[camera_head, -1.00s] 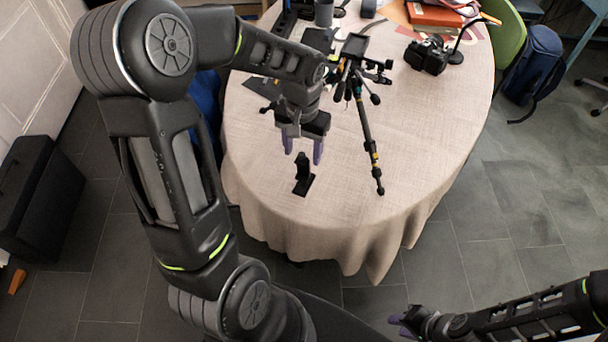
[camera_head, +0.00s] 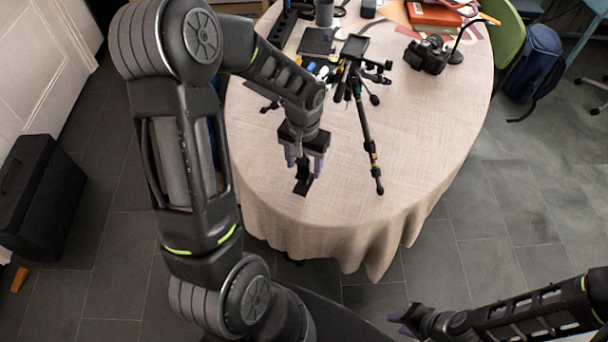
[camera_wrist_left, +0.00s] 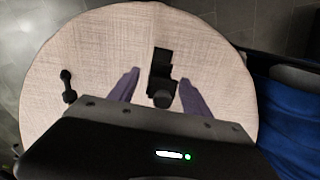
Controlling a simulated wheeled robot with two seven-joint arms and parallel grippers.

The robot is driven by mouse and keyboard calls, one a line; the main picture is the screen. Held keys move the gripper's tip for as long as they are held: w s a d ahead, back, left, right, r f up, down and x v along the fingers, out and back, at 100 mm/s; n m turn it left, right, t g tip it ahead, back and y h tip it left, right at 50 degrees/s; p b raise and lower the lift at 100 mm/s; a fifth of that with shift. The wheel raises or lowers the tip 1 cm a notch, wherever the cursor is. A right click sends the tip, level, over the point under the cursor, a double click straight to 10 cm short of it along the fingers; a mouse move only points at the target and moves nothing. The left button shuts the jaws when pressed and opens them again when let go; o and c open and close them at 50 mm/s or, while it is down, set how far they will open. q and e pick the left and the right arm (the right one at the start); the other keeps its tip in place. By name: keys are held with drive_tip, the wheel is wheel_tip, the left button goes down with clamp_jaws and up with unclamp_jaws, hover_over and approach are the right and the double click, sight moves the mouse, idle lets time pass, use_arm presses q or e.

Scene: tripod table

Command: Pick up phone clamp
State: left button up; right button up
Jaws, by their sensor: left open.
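The phone clamp (camera_head: 303,186) is a small black upright piece on a flat foot, standing near the front edge of the round table (camera_head: 425,150). In the left wrist view the phone clamp (camera_wrist_left: 161,75) shows between the two purple fingers. My left gripper (camera_head: 304,166) is open right above the clamp, its fingers on either side of the clamp's upper part; it also shows in the left wrist view (camera_wrist_left: 160,90). I see no contact between fingers and clamp. My right gripper (camera_head: 402,326) is at the bottom, off the table; its opening is too small to tell.
A camera (camera_head: 428,55) lies at the right back. Books (camera_head: 435,14) and several small items are behind. The table's right front is clear.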

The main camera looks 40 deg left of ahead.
use_arm(q)
drive_tip(key=shift+c, duration=0.5)
clamp_jaws()
idle(1.0)
